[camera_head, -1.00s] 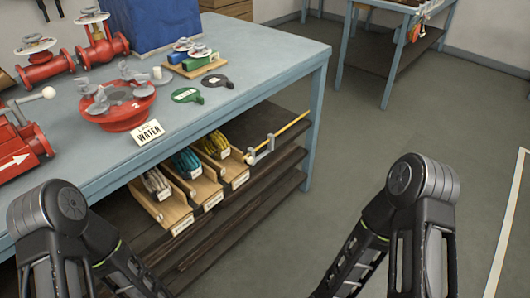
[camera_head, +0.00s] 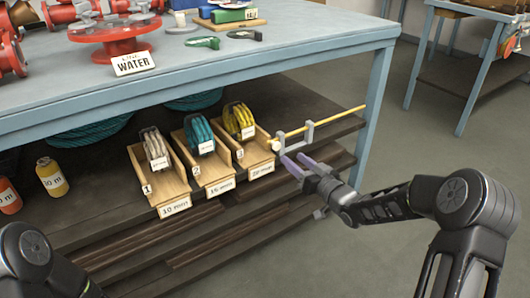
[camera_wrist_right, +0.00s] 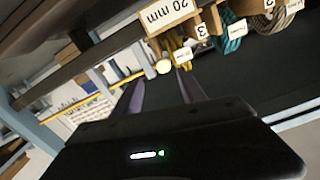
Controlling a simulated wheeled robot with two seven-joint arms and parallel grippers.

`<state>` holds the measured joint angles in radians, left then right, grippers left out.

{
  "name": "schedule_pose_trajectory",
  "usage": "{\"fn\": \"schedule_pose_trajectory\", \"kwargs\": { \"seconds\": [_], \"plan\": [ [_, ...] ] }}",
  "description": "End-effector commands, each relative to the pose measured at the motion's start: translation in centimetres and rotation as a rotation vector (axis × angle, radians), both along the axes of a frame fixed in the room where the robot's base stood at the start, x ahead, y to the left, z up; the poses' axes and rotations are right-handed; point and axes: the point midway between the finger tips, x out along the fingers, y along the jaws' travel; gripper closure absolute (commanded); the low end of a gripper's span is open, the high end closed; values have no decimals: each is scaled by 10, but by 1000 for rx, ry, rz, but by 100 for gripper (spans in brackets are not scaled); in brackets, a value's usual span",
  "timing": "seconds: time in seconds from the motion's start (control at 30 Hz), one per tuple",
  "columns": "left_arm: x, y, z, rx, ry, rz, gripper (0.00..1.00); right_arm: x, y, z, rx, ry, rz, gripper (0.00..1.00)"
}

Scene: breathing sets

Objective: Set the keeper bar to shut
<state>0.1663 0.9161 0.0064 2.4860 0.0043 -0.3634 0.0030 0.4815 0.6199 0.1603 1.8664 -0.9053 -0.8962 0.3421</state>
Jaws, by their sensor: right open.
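The keeper bar (camera_head: 338,116) is a thin yellow rod with a pale knob (camera_head: 275,145) on its left end. It runs through a grey bracket (camera_head: 295,136) at the right front of the shelf, its right part reaching toward the table leg. My right gripper (camera_head: 294,160) is open and empty, its purple fingers just below and right of the knob. In the right wrist view the knob (camera_wrist_right: 163,67) shows between and beyond the finger tips, with the bar (camera_wrist_right: 127,80) going off to the left. Contact cannot be told. My left gripper is out of view; only its arm shows.
Three wooden bins, numbered 1 (camera_head: 157,187), 2 (camera_head: 210,174) and 3 (camera_head: 255,160), hold coiled ropes left of the bar. Yellow and orange bottles (camera_head: 51,178) stand farther left. The blue table top (camera_head: 250,63) overhangs the shelf. Open floor lies to the right.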

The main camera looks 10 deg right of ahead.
Motion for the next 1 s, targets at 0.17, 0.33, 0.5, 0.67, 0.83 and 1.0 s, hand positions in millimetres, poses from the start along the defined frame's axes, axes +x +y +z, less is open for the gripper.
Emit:
{"fn": "schedule_pose_trajectory", "kwargs": {
  "seconds": [0.17, 0.33, 0.5, 0.67, 0.83, 1.0],
  "plan": [
    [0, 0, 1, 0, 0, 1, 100, -2, 4, 5, 39, -9, 15, 52],
    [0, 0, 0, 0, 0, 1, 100, -2, 4, 4, 38, -7, 14, 52],
    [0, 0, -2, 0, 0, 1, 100, 3, 6, 3, 37, -6, 15, 52],
    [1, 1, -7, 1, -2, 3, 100, 20, 14, 1, 37, -6, 15, 52],
    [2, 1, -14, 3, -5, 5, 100, 46, 24, 1, 37, -7, 15, 52],
    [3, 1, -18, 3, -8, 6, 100, 65, 31, 2, 37, -6, 14, 52]
  ]
}}
